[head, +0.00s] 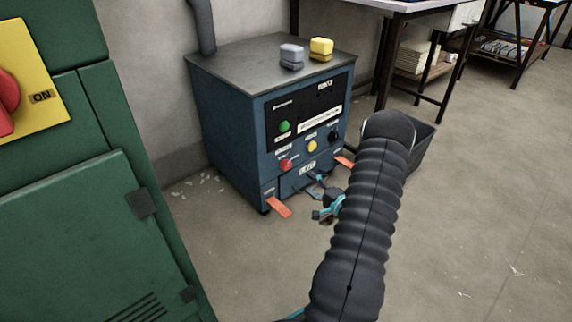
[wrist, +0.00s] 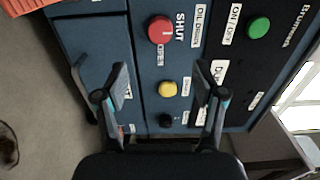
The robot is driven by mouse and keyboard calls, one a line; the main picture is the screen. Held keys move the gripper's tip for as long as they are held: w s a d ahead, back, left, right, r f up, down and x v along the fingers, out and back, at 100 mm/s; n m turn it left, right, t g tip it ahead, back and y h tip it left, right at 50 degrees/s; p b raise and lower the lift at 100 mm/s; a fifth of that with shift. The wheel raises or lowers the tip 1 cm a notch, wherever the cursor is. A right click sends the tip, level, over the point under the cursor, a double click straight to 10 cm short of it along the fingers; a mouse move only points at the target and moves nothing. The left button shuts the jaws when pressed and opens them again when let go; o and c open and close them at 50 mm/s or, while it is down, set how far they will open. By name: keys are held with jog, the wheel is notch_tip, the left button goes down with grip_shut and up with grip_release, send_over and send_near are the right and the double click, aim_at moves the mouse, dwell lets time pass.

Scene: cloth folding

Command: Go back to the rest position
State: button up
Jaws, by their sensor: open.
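My gripper (head: 322,197) is low in front of the blue machine in the head view, partly hidden behind my dark ribbed arm. In the wrist view my gripper (wrist: 161,82) is open, its two fingers wide apart with nothing between them. The blue machine's front panel (wrist: 140,65) lies beyond the fingers, with a red button (wrist: 160,29), a yellow button (wrist: 168,89), a green button (wrist: 259,27) and a black knob (wrist: 166,120). No contact with the panel is visible. No rest position is marked in either view.
The blue machine (head: 225,125) carries a grey block (head: 291,57) and a yellow block (head: 321,48) on top. Orange tabs (head: 279,208) stick out low at its front. A green cabinet (head: 90,220) stands close at left. A dark bin (head: 422,146) stands right; open floor (head: 490,220) lies beyond.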

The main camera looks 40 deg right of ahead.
jog(key=s+a+f+m+g+y, duration=0.1)
jog(key=s+a+f+g+y, duration=0.15)
jog(key=a, duration=0.25)
jog(key=s+a+f+m+g+y, duration=0.1)
jog(key=a+g+y, duration=0.15)
jog(key=a, duration=0.25)
jog(key=s+a+r+n+g+y+p, duration=0.1)
jog(key=s+a+r+n+g+y, duration=0.1)
jog(key=s+a+r+g, duration=0.3)
jog(key=s+a+r+n+g+y+p, duration=0.1)
jog(key=s+a+r+n+g+y, duration=0.1)
jog(key=a+r+g, duration=0.3)
jog(key=s+a+r+n+t+h+p, duration=0.1)
jog(key=s+a+r+n+h+p, duration=0.2)
jog(key=r, duration=0.8)
jog(key=s+a+r+n+h+p, duration=0.2)
jog(key=s+a+r+n+h, duration=0.2)
jog(key=a+r+n, duration=0.3)
jog(key=s+a+r+n+t+h+p, duration=0.1)
jog(key=s+a+r+n+h+p, duration=0.2)
jog(key=a+r, duration=0.5)
notch_tip(320, 180, up, 8)
jog(key=shift+s+f+n+t+h+p, duration=0.1)
jog(key=shift+s+n+t+h+p, duration=0.25)
jog(key=shift+s+n, duration=0.7)
